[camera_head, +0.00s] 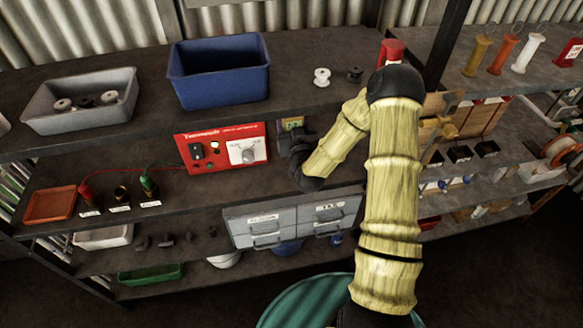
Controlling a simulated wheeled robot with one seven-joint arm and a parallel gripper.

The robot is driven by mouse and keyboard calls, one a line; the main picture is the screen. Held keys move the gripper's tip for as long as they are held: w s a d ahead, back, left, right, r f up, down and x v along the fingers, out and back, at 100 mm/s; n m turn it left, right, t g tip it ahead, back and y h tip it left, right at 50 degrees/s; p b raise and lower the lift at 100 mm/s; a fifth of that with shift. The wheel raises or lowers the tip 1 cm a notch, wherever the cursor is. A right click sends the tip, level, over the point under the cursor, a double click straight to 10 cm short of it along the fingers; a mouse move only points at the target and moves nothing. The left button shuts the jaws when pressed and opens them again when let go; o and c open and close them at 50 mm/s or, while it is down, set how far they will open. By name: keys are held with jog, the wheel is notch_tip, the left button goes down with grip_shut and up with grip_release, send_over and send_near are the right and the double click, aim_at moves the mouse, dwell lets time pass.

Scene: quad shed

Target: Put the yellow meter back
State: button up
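My gripper (292,147) is the dark end of my arm, just right of the red power unit on the middle shelf. Its fingers are dark and small, and I cannot tell whether they are open or shut. A small yellow-green item (292,122) shows just above and behind my gripper, partly hidden by it. It may be the yellow meter, but its face is not clear, and I cannot tell whether my gripper touches it. A yellow-brown fitting (440,126) sticks out at the wooden board (484,121), right of my arm.
The red unit (222,148) stands close left of my gripper. A blue bin (219,72) and a grey bin (81,101) stand on the top shelf. Grey drawers (291,221) sit below. Spools (321,77) stand near the shelf edge. A dark post (447,40) rises behind my arm.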

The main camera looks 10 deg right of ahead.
jog(key=shift+s+d+f, duration=0.1)
jog(key=shift+d, duration=0.05)
jog(key=shift+d+f, duration=0.1)
jog(key=shift+f, duration=0.3)
jog(key=f+p, duration=0.1)
jog(key=f, duration=0.3)
jog(key=shift+a+f+p, duration=0.2)
jog(key=shift+f+p, duration=0.15)
jog(key=shift+f, duration=0.1)
